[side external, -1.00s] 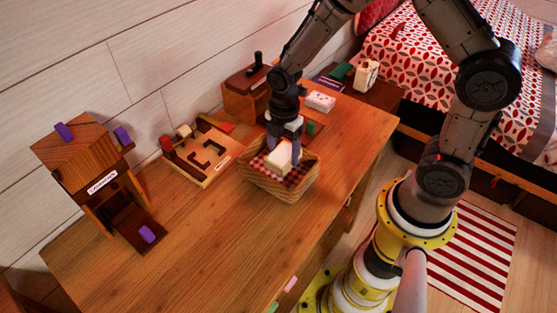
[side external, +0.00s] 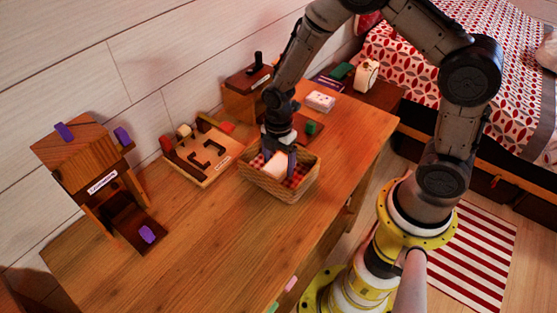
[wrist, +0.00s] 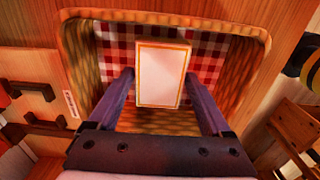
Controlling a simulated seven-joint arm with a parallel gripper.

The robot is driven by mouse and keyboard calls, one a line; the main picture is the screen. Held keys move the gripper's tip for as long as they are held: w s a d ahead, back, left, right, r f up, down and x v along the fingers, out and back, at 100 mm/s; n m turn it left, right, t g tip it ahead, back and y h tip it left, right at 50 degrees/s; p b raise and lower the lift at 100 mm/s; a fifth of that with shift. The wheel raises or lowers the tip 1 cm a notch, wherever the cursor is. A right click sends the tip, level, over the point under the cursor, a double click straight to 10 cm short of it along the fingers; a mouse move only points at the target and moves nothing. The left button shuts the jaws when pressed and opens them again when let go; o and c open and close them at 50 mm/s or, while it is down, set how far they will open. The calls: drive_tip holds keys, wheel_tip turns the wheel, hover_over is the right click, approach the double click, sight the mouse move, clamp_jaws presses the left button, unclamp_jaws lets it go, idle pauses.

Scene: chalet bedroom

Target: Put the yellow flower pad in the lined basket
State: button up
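The pad (side external: 275,165) is a pale cream block. In the wrist view its face (wrist: 162,72) is cream with a yellow-orange border; no flower shows. My gripper (side external: 279,161) points down into the lined basket (side external: 285,189), with a purple finger at either side of the pad. In the wrist view the fingertips (wrist: 159,78) appear to touch the pad's left and right edges. The pad is inside the basket's rim, over the red-and-white checked lining (wrist: 205,45). Whether its underside rests on the lining is hidden.
A wooden tray with dark raised pieces (side external: 205,167) stands left of the basket. Behind are a brown box with a black knob (side external: 247,92), a white block (side external: 320,101) and a small green piece (side external: 311,128). A labelled wooden stand (side external: 95,165) is far left.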

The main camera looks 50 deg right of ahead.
drive_tip(key=shift+o, duration=1)
drive_tip(key=shift+r, duration=0.1)
wheel_tip(320, 180, up, 12)
wheel_tip(320, 180, up, 12)
drive_tip(key=f+m+t, duration=0.1)
drive_tip(key=m+t, duration=0.2)
drive_tip(key=m, duration=0.5)
hover_over(279, 164)
drive_tip(key=s+d, duration=0.1)
drive_tip(key=s, duration=0.6)
drive_tip(key=s+r+m+t, duration=0.2)
drive_tip(key=s+r+m, duration=0.3)
drive_tip(key=s+m, duration=0.5)
drive_tip(key=shift+s+d+t, duration=0.3)
drive_tip(key=shift+s+d, duration=0.15)
drive_tip(key=shift+s, duration=0.5)
